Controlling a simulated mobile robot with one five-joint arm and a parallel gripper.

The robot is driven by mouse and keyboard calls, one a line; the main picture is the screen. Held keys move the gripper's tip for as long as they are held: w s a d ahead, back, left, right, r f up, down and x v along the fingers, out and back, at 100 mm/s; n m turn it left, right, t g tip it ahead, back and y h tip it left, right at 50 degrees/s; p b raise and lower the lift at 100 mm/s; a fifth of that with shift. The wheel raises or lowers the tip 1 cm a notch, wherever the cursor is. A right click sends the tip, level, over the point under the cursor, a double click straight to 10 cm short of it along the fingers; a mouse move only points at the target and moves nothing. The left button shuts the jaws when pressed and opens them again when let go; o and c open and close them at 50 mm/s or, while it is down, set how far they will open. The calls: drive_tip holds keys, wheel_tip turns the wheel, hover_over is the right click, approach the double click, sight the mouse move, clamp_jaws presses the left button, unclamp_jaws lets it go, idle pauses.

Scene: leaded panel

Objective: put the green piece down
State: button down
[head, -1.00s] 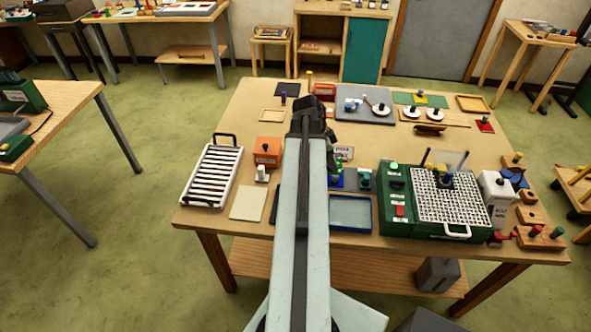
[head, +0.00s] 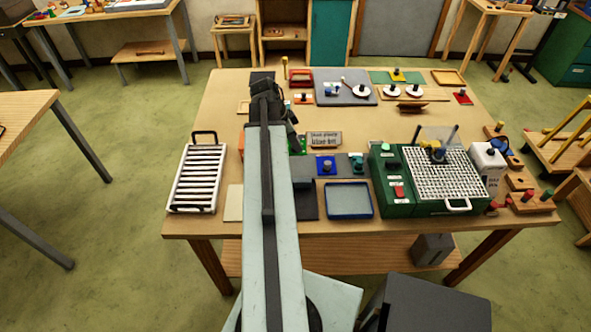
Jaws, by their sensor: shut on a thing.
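The green piece (head: 299,146) shows just right of my arm, at the lower end of the dark wrist. My gripper (head: 294,142) is shut on it; the fingers are mostly hidden behind the arm and wrist. Whether the piece touches the table cannot be told. A blue piece with a knob (head: 327,165) lies just nearer and to the right.
A white slatted rack (head: 196,178) stands on the left of the table (head: 225,110). A blue-rimmed tray (head: 348,200) lies at the front. The green machine with a white grid (head: 405,205) stands at right. Several pieces and trays sit at the back. Bare table lies beyond the sign.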

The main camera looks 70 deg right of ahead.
drive_tip(key=d+f+b, duration=0.1)
drive_tip(key=f+b, duration=0.4)
drive_tip(key=f, duration=0.1)
drive_tip(key=w+d+f+b, duration=0.1)
drive_tip(key=d+f+b, duration=0.1)
drive_tip(key=f+b, duration=0.3)
drive_tip(key=w+d+f+b, duration=0.1)
drive_tip(key=d+f+b, duration=0.1)
drive_tip(key=f+b, duration=0.4)
drive_tip(key=shift+d+f, duration=0.25)
drive_tip(key=shift+f, duration=0.4)
drive_tip(key=c, duration=1.1)
unclamp_jaws()
drive_tip(key=shift+r, duration=0.1)
drive_tip(key=shift+r, duration=0.1)
drive_tip(key=p+v, duration=1.1)
drive_tip(key=v, duration=0.1)
drive_tip(key=shift+w, duration=0.1)
